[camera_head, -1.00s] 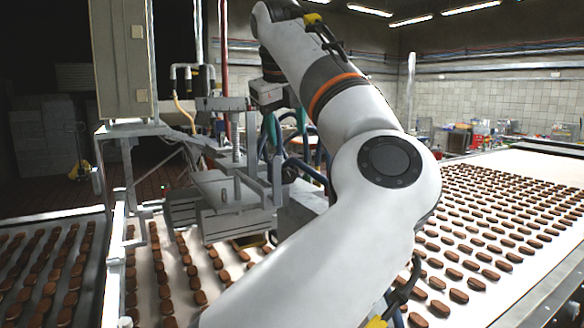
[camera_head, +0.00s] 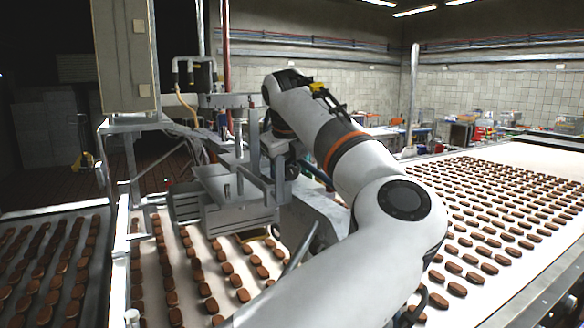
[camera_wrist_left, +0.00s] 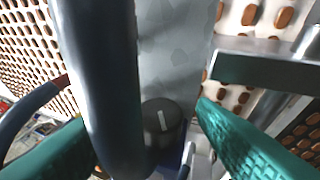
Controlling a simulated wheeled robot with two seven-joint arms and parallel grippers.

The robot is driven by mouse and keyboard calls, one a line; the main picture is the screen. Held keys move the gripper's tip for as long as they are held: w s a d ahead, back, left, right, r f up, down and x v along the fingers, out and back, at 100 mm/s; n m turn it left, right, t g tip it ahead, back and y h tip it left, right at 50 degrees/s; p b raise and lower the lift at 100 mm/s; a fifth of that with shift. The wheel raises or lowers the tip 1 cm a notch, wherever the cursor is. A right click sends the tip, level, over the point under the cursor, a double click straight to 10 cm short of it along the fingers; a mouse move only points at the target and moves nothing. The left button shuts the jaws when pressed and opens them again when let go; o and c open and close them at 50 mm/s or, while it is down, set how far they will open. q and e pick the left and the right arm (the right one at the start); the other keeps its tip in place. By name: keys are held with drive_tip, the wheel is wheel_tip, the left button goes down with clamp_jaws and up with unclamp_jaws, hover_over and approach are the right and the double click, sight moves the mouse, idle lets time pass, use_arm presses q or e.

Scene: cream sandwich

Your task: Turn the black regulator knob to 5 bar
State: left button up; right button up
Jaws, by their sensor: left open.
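The black regulator knob (camera_wrist_left: 163,118) shows in the left wrist view, with a pale line on its face. A thick dark hose or bar in front covers its left side. The teal fingers of my left gripper (camera_wrist_left: 140,116) are spread apart, one on each side of the knob, and hold nothing. I cannot tell whether either finger touches the knob. In the head view my left arm (camera_head: 365,165) reaches over to the grey machine (camera_head: 235,215); its fingers and the knob cannot be made out there. My right gripper is not in view.
A conveyor (camera_head: 510,255) with rows of brown sandwich biscuits lies at right, and more rows run below the machine at left. A metal bar (camera_wrist_left: 262,70) lies to the right in the wrist view. A grey cabinet (camera_head: 122,60) stands at back left.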

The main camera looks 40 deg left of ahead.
use_arm(q)
drive_tip(key=c, duration=1)
drive_tip(key=shift+o, duration=0.2)
drive_tip(key=shift+r+g+p, duration=0.15)
drive_tip(key=shift+g+p, duration=0.15)
drive_tip(key=shift+p, duration=0.15)
drive_tip(key=g+p, duration=0.1)
drive_tip(key=g+y+p, duration=0.1)
drive_tip(key=p, duration=0.1)
drive_tip(key=shift+w+r+m, duration=0.15)
drive_tip(key=shift+w+m, duration=0.1)
drive_tip(key=shift+m, duration=0.05)
drive_tip(key=g+p, duration=0.2)
drive_tip(key=p, duration=0.1)
drive_tip(key=shift+w+d+m+g+y, duration=0.1)
drive_tip(key=shift+w+m+g+y, duration=0.1)
drive_tip(key=shift+m+g+y, duration=0.15)
drive_tip(key=shift+f+g+p, duration=0.2)
drive_tip(key=shift+g+p, duration=0.3)
drive_tip(key=shift+g, duration=0.05)
drive_tip(key=o, duration=1)
drive_tip(key=shift+c, duration=0.2)
drive_tip(key=shift+w+d, duration=0.1)
